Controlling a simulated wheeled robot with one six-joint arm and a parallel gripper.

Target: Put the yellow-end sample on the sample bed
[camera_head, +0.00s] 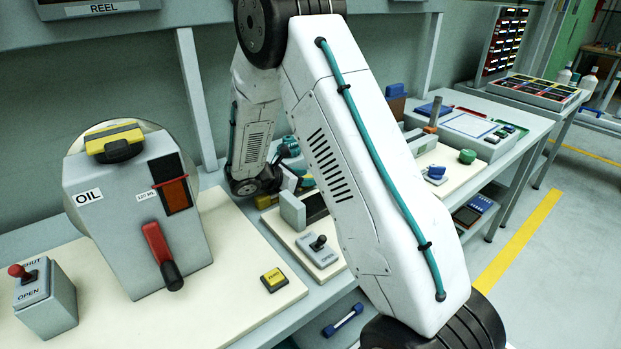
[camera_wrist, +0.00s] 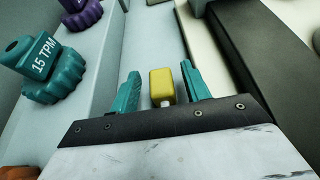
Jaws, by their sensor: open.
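In the wrist view, a yellow block-shaped end (camera_wrist: 161,83) with a short pale part below it shows between the teal fingers of my gripper (camera_wrist: 161,88). It looks like the yellow end of the sample; the rest is hidden behind the gripper body. The fingers are apart, with a gap visible on either side of the yellow end. In the head view my arm hides most of the gripper. I cannot tell for sure which surface is the sample bed.
In the wrist view, a teal knob marked 15 TPM (camera_wrist: 52,70) and a purple knob (camera_wrist: 82,12) stand left, and a dark block (camera_wrist: 255,60) right. In the head view, an OIL dispenser (camera_head: 140,220), a lever box (camera_head: 320,249) and a yellow button (camera_head: 273,279) stand on the bench.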

